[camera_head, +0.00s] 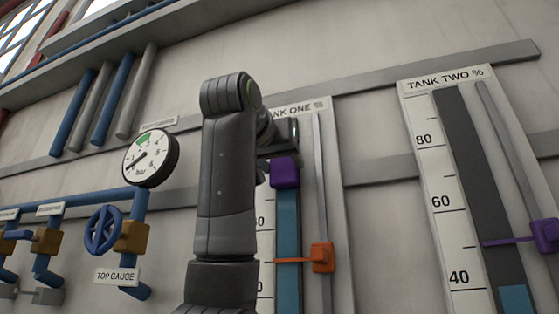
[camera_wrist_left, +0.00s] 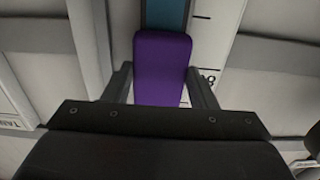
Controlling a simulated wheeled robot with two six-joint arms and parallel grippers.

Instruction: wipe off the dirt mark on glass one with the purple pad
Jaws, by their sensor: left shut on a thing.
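The purple pad (camera_head: 285,172) is held in my left gripper (camera_head: 284,150), up against the front of the glass of tank one (camera_head: 287,222). I cannot tell whether it touches the glass. In the left wrist view the pad (camera_wrist_left: 161,68) sits between the two fingers of the left gripper (camera_wrist_left: 161,85). The teal strip of the glass (camera_wrist_left: 166,15) continues beyond the pad. No dirt mark shows; my left arm and the pad cover part of the upper glass. My right gripper is not in view.
An orange slider (camera_head: 321,257) stands on the rail of tank one, below the pad, its arm reaching across the glass. The tank two panel (camera_head: 427,160) with a purple slider (camera_head: 545,236) is at right. A round gauge (camera_head: 151,158) and blue handwheel (camera_head: 103,231) are at left.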

